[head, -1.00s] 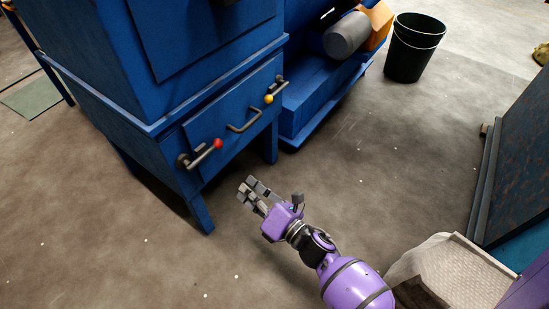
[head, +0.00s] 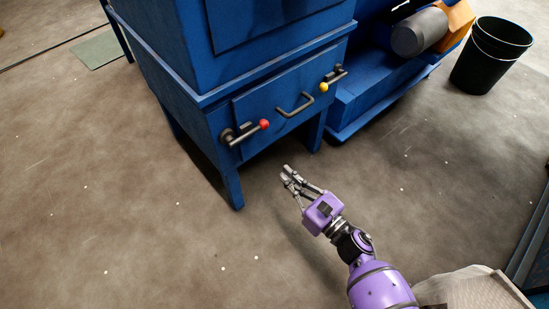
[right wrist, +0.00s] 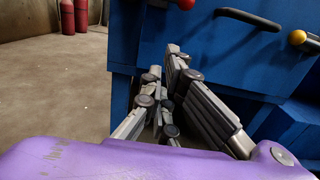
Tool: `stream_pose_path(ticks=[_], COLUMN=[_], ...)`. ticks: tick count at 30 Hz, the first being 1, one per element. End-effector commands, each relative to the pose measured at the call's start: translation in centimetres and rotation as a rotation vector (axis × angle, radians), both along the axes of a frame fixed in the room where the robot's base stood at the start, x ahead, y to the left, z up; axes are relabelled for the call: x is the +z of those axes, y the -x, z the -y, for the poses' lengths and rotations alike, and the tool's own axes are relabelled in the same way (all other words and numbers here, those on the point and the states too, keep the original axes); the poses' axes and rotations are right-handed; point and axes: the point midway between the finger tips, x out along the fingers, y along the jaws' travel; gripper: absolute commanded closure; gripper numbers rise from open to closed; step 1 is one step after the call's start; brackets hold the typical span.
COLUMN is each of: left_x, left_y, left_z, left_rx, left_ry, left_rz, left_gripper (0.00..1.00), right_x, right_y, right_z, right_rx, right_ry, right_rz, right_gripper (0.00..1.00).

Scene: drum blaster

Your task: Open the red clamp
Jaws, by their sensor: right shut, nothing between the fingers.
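The red clamp (head: 246,132) is a dark metal lever with a red ball knob, on the left side of the blue cabinet's lower front panel. Its lever points right across the panel. In the right wrist view the red knob (right wrist: 186,4) shows at the top edge, partly cut off. My right gripper (head: 287,173) is shut and empty, in front of the cabinet and below the knob in the head view, apart from the clamp. In the right wrist view its fingers (right wrist: 164,72) point toward the blue panel. My left gripper is out of view.
The panel has a grey bar handle (head: 295,106) in the middle and a yellow-knobbed clamp (head: 334,77) at the right. The blue cabinet (head: 186,80) stands on legs. A black bin (head: 490,57) stands at the upper right. The floor left and front is clear.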

Motion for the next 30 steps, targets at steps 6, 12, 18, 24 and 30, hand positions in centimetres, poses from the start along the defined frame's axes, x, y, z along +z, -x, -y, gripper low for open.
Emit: stream_pose_path(ticks=[6,12,18,24,30], left_x=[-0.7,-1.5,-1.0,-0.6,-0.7], left_y=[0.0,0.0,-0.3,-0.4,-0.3], left_z=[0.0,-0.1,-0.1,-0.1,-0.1], left_rx=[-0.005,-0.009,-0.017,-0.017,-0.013], left_ry=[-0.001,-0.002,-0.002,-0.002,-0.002], left_rz=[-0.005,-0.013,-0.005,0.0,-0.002], left_gripper=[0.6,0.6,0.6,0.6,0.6], right_x=[0.2,0.3,2.7,4.3,4.4], right_y=[-3.1,-6.6,-8.0,-8.2,-8.2], right_z=[-2.3,-4.8,-5.8,-6.0,-6.0], right_rx=[0.002,0.001,0.001,0.0,0.0], right_ry=[-0.002,-0.001,0.001,-0.001,-0.002], right_rz=[0.002,0.0,0.003,0.001,-0.001], right_gripper=[1.0,1.0,1.0,1.0,1.0])
